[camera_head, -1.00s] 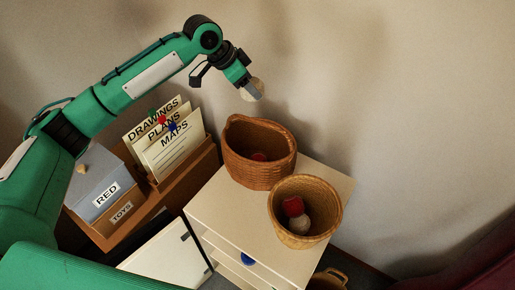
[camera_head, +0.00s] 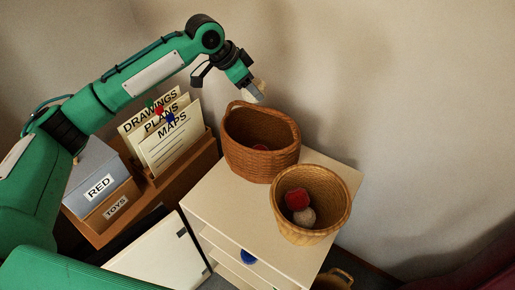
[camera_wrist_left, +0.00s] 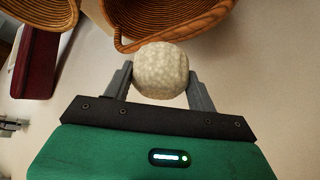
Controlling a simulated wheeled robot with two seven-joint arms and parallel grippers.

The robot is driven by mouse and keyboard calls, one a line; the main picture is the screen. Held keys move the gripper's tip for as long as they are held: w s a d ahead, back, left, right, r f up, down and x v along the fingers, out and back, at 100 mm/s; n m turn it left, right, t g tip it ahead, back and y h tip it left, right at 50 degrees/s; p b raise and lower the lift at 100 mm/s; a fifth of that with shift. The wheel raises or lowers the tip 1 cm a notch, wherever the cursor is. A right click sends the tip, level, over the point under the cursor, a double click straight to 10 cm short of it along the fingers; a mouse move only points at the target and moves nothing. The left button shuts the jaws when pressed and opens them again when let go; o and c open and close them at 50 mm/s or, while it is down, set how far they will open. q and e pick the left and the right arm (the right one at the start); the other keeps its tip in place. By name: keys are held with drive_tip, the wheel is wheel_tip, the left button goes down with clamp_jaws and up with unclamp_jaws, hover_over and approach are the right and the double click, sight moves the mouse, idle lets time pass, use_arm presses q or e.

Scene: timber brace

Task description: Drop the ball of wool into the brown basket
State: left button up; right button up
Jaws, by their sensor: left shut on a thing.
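My left gripper (camera_head: 252,90) is shut on a cream ball of wool (camera_wrist_left: 160,70), held between its two fingers in the left wrist view. In the head view the ball (camera_head: 260,86) is partly hidden by the fingers, just behind and above the far rim of the brown basket (camera_head: 262,163). The brown basket stands on a cream cabinet, with a red thing (camera_head: 260,148) low inside. Its wall and rim (camera_wrist_left: 125,43) also show beyond the ball in the left wrist view.
A lighter tan basket (camera_head: 318,232) with a red ball (camera_head: 297,199) and a pale ball (camera_head: 304,216) stands on the cabinet (camera_head: 215,200), in front of the brown one. Boxes (camera_head: 97,187) and a card file (camera_head: 170,140) stand at left. A wall rises behind.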

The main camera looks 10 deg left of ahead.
use_arm(q)
drive_tip(key=o, duration=1.1)
drive_tip(key=shift+c, duration=0.2)
drive_tip(key=b+v, duration=0.2)
drive_tip(key=v, duration=1.2)
drive_tip(key=shift+f, duration=0.1)
